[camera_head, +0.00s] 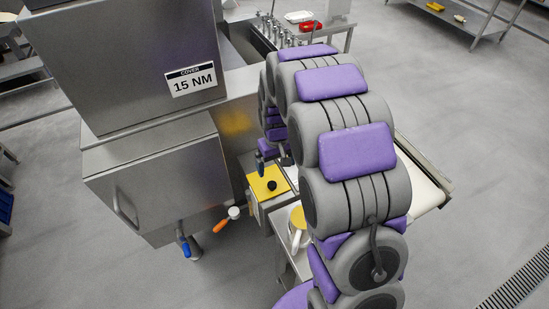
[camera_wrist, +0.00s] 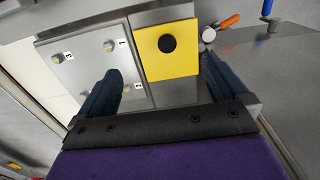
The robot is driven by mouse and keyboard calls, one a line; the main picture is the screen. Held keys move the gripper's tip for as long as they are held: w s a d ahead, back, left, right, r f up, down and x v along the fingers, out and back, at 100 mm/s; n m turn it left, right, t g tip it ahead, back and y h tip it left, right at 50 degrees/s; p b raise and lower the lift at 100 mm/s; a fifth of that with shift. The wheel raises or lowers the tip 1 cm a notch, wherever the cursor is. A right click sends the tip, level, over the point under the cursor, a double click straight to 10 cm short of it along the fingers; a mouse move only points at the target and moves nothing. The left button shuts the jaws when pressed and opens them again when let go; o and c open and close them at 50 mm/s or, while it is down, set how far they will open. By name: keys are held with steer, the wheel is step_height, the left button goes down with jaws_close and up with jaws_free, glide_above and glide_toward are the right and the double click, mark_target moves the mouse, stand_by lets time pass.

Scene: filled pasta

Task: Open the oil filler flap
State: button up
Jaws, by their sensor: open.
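The oil filler flap appears to be the yellow square plate with a round black knob (camera_head: 268,183), on top of a small metal box beside the large steel machine. It lies flat and looks closed. In the wrist view the yellow flap (camera_wrist: 150,66) is between and beyond my fingertips, with the black knob near its upper middle. My gripper (camera_wrist: 160,68) is open and empty, its two dark blue fingers spread wide. In the head view my gripper (camera_head: 262,163) is just behind the flap, partly hidden by my arm. I cannot tell whether a finger touches the flap.
A steel plate (camera_wrist: 89,75) with numbered bolts adjoins the flap. An orange handle (camera_head: 220,226) and a blue handle (camera_head: 184,246) stick out low on the machine. The steel machine (camera_head: 155,185) rises left of the flap. A yellow-and-white container (camera_head: 297,224) stands near my arm.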

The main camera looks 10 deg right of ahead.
steer(key=shift+w+a+f, duration=0.15)
steer(key=shift+a+f, duration=0.35)
steer(key=shift+a, duration=0.1)
steer(key=shift+w+a+f, duration=0.15)
steer(key=shift+a+f, duration=0.35)
steer(key=shift+a, duration=0.1)
steer(key=b, duration=0.2)
glide_above(273, 184)
steer(key=f, duration=0.4)
steer(key=shift+w+d+f, duration=0.15)
steer(key=shift+d+f, duration=0.05)
steer(key=shift+d, duration=0.05)
steer(key=f, duration=0.1)
steer(key=a+f, duration=0.1)
steer(key=f, duration=0.2)
steer(key=shift+a+f+b, duration=0.15)
steer(key=shift+a+b, duration=0.15)
steer(key=shift+b, duration=0.1)
steer(key=shift+d+f, duration=0.1)
steer(key=shift+f, duration=0.3)
steer(key=shift+d+f, duration=0.45)
steer(key=shift+f, duration=0.1)
steer(key=shift+s, duration=0.2)
